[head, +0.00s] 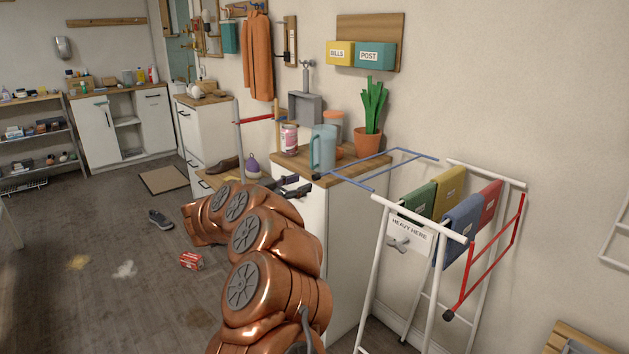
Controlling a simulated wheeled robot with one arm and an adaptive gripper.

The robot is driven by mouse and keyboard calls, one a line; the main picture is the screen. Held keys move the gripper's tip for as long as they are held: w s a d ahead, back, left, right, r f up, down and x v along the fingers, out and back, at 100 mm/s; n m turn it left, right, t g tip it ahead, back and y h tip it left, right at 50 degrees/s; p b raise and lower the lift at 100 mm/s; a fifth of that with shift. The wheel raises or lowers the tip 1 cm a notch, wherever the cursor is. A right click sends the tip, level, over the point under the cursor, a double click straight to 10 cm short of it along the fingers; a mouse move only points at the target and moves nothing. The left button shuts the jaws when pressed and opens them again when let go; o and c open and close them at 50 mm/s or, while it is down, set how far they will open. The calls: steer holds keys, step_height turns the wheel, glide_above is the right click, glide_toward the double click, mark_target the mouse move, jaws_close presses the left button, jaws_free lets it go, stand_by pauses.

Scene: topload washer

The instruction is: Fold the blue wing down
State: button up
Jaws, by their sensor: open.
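The blue wing (357,163) is a thin blue bar frame on the left side of the white drying rack (420,216). It sticks out roughly level to the left, over the wooden-topped cabinet. A black knob (316,177) sits at its near left corner. My gripper (308,186) is open, with dark fingers close to that knob at the cabinet's near edge. I cannot tell whether a finger touches the wing. My copper arm hides part of the cabinet front and floor.
The red wing (485,262) hangs down on the rack's right side. Cloths, including a yellow one (449,190), hang on the rack. A blue pitcher (323,148), a pink can (289,138) and a potted plant (368,135) stand on the cabinet (345,230) near the wing.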

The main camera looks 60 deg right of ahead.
mark_target(314, 177)
steer(key=shift+x, duration=3.1)
steer(key=shift+c, duration=0.2)
jaws_close()
